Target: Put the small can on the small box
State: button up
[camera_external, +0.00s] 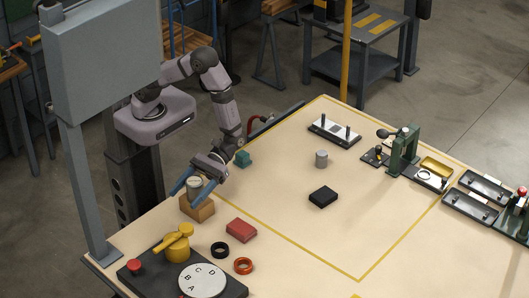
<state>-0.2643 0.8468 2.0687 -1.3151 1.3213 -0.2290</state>
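A small pale can (194,182) is at the left of the table, at the top of a small tan box (198,210). The can looks upright; I cannot tell if it rests on the box or hangs just above it. My gripper (196,188) points down here, with a blue finger on each side of the can. Whether the fingers touch the can is too small to tell. The fingers hide part of the can and the box.
A teal block (243,159), a red block (241,230), a black block (323,196) and a grey cylinder (321,159) stand apart on the table. Dark and orange rings lie near a lettered dial (202,281). A green press (404,150) stands right. The table's middle is mostly clear.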

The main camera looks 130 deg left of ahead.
aim_at(200, 178)
jog(key=shift+r, duration=0.2)
jog(key=shift+a, duration=0.25)
jog(key=b+v, duration=0.3)
jog(key=v, duration=0.8)
jog(key=shift+s+a+r, duration=0.1)
jog(key=shift+a+r, duration=0.05)
jog(key=shift+a, duration=0.05)
